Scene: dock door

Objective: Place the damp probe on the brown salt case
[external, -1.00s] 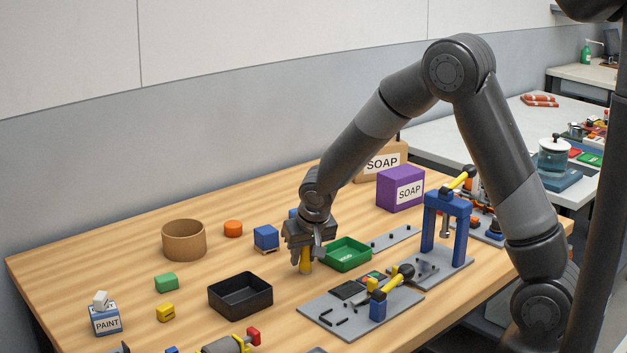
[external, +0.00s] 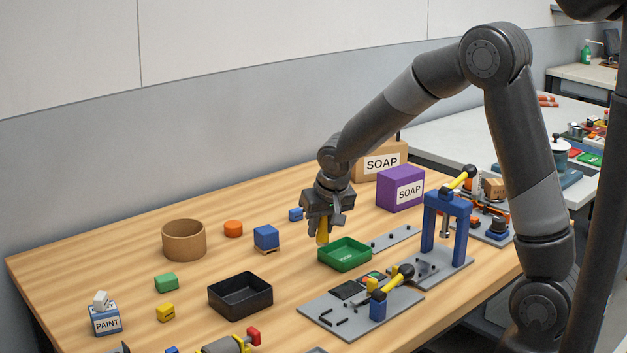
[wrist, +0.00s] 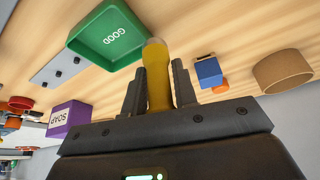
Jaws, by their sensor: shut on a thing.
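My gripper (external: 323,222) is shut on a yellow upright rod, which I take to be the damp probe (external: 322,232). It hangs below the fingers, just above and behind the green tray. In the wrist view the probe (wrist: 158,85) stands between both fingers, with a pale, translucent tip. A brown case (external: 382,168) stands at the back of the table, right of my gripper. I see no label reading SALT.
The purple SOAP box (external: 401,189) stands right of my gripper. The green tray (external: 345,258) is below it. A blue press frame (external: 446,222) stands at the right. A blue block (external: 266,238), a brown round bin (external: 184,241) and a black tray (external: 240,297) are left.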

